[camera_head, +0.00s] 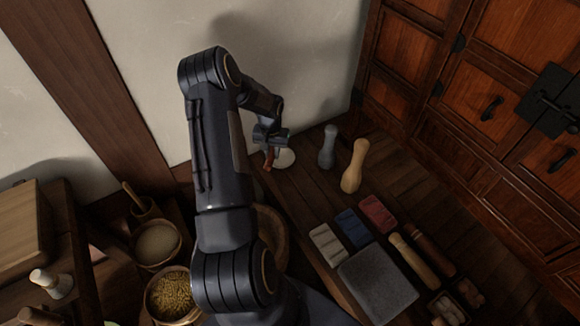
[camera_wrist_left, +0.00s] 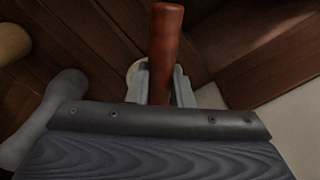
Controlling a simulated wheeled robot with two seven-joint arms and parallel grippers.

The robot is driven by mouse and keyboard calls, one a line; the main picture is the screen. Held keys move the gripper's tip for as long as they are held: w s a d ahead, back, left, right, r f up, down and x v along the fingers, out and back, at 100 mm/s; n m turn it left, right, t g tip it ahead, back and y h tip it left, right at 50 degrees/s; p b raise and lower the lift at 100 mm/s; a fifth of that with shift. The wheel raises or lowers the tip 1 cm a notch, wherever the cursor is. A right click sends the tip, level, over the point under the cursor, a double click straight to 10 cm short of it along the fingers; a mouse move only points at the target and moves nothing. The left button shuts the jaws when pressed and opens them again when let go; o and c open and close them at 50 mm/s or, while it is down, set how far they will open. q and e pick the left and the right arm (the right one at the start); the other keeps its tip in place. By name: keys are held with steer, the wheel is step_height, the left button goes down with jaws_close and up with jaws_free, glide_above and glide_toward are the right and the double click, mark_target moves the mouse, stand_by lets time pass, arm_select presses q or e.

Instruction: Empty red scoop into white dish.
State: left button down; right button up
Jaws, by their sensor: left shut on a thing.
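My left gripper (camera_head: 270,142) is shut on the red scoop (camera_head: 269,159) at the far end of the dark wooden bench. In the left wrist view the scoop's red-brown handle (camera_wrist_left: 165,45) stands up between the two grey fingers (camera_wrist_left: 160,85). The scoop's bowl and anything in it are hidden. The white dish (camera_head: 285,158) is just right of and behind the scoop in the head view, partly covered by it. In the wrist view a pale edge of the dish (camera_wrist_left: 132,70) shows beside the fingers. I cannot tell whether scoop and dish touch. My right gripper is not in view.
A grey pestle-shaped piece (camera_head: 328,147) and a pale wooden one (camera_head: 354,166) stand right of the dish. Nearer are coloured blocks (camera_head: 353,228) and a grey stone slab (camera_head: 377,285). Bowls of grain (camera_head: 171,296) stand at left. The wall is close behind the gripper.

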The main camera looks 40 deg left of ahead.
arm_select(q)
steer(key=shift+s+a+f+b, duration=0.1)
steer(key=shift+a+f+b, duration=0.55)
steer(key=shift+f, duration=0.5)
steer(key=shift+s+a+f+b, duration=0.1)
steer(key=shift+a+f+b, duration=0.5)
steer(key=shift+f, duration=0.55)
steer(key=shift+s+a+f+b, duration=0.1)
steer(key=shift+a+f+b, duration=0.5)
steer(key=shift+f, duration=0.55)
steer(key=shift+w+d+r+m+g+y, duration=0.1)
steer(key=shift+r+m+g+y, duration=0.2)
steer(key=shift+y, duration=0.6)
steer(key=shift+s+a+h, duration=0.25)
steer(key=shift+h, duration=0.25)
steer(key=shift+f+t+h, duration=0.2)
steer(key=shift+t+h, duration=0.2)
steer(key=shift+h, duration=0.1)
steer(key=shift+w+d+y, duration=0.15)
steer(key=shift+y, duration=0.15)
steer(key=shift+r+g+y+b, duration=0.15)
steer(key=shift+g+y+b, duration=0.35)
steer(key=shift+b, duration=0.2)
steer(key=shift+r, duration=0.15)
